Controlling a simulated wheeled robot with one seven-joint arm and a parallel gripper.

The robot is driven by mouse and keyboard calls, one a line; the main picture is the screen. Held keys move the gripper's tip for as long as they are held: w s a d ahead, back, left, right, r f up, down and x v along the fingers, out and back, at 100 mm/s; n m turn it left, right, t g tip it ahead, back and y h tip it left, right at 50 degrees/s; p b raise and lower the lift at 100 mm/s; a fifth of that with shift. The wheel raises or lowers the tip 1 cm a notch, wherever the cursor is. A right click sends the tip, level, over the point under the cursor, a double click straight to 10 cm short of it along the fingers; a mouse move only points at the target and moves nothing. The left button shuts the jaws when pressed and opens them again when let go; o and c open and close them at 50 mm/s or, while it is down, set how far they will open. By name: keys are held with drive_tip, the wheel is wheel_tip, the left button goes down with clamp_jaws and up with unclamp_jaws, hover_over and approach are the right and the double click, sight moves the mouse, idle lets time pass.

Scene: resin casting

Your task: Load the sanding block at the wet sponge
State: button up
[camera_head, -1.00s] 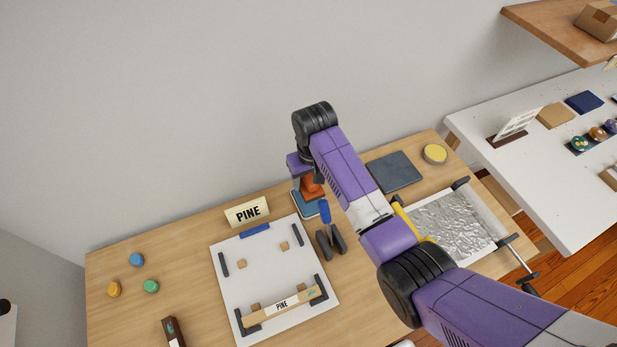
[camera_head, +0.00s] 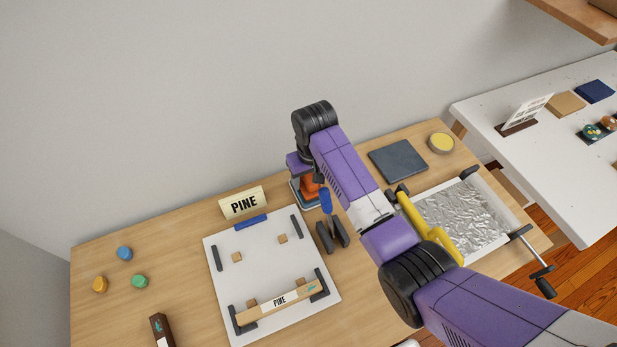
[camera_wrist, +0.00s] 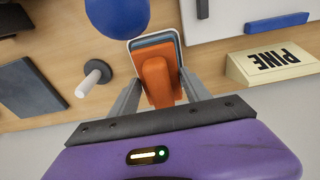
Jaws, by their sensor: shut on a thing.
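My gripper (camera_wrist: 157,88) is shut on the orange sanding block (camera_wrist: 157,80). The block also shows in the head view (camera_head: 309,189), partly hidden by my arm. The wet sponge looks to be the blue pad in a pale-rimmed tray (camera_wrist: 152,42) at the block's far end in the wrist view. In the head view this tray (camera_head: 299,201) lies under and around the block. The block covers much of the pad. I cannot tell whether the two touch.
A blue-handled tool (camera_head: 326,202) stands close right of the tray. A white board (camera_head: 262,268) with corner stops and a PINE sign (camera_head: 243,203) lie left. A dark slab (camera_head: 398,161) and a foil-lined frame (camera_head: 458,217) lie right.

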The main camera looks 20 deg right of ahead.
sight(308, 176)
drive_tip(key=shift+f, duration=0.6)
idle(2.4)
drive_tip(key=shift+r, duration=0.15)
wheel_tip(308, 176, up, 7)
drive_tip(key=p, duration=0.6)
drive_tip(key=shift+p, duration=0.35)
idle(0.5)
